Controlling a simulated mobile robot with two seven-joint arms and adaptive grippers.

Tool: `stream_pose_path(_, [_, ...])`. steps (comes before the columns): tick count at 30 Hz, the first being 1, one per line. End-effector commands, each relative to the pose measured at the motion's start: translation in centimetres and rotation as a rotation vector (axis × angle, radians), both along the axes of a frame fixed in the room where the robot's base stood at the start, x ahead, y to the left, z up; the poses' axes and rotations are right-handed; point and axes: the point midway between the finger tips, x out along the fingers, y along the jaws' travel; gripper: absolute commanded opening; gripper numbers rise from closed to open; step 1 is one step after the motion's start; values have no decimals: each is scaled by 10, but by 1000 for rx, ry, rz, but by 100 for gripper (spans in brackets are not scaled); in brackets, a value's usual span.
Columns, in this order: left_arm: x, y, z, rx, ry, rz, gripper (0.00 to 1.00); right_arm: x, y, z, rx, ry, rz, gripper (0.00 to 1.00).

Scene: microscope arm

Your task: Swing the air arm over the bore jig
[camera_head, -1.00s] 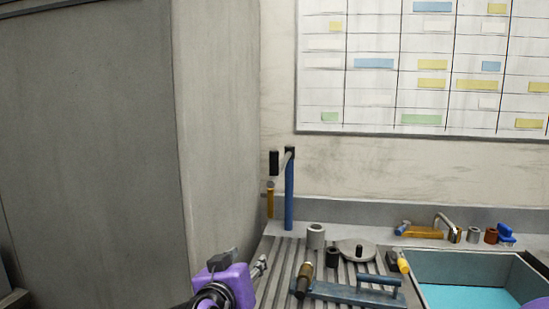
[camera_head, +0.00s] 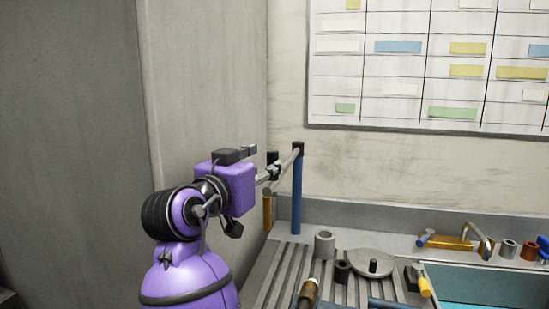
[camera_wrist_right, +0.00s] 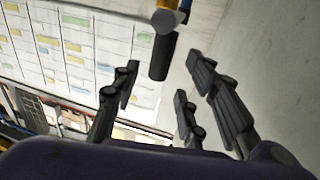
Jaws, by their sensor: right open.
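The air arm stands on a blue post (camera_head: 297,195). Its grey bar (camera_head: 288,162) reaches toward the left and near side, with a black grip (camera_wrist_right: 161,57) and an orange hanging piece (camera_head: 267,210) at its free end. My right gripper (camera_head: 274,172) is at that end, fingers pointing right, partly covering the grip. In the right wrist view its fingers (camera_wrist_right: 160,80) are spread, with the black grip just beyond and between them; contact cannot be told. I cannot tell which bench piece is the bore jig; a grey disc with a black knob (camera_head: 372,262) lies right of the post. My left gripper is out of view.
The ribbed bench holds a grey ring (camera_head: 324,244), a small black cup (camera_head: 342,271) and a brass-ended tool (camera_head: 308,293). A tall grey cabinet (camera_head: 205,90) rises close at the left, behind my right arm.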

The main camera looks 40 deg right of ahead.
Motion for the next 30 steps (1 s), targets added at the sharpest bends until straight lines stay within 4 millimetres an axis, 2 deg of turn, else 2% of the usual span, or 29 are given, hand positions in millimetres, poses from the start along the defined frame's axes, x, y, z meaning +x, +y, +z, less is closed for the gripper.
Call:
stream_pose_path(3, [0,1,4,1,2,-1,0,9,-19,4,-3,-2,-4,40])
stream_pose_path(9, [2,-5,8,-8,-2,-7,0,21,-39,2,-1,-2,-1,40])
stream_pose_path(20, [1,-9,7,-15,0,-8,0,24,-44,0,-1,0,0,40])
stream_pose_path(27, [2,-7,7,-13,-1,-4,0,24,-44,0,0,0,0,9])
stream_pose_path(29, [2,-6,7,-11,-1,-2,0,24,-44,0,0,0,0,1])
stream_pose_path(30, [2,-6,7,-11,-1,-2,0,24,-44,0,0,0,0,0])
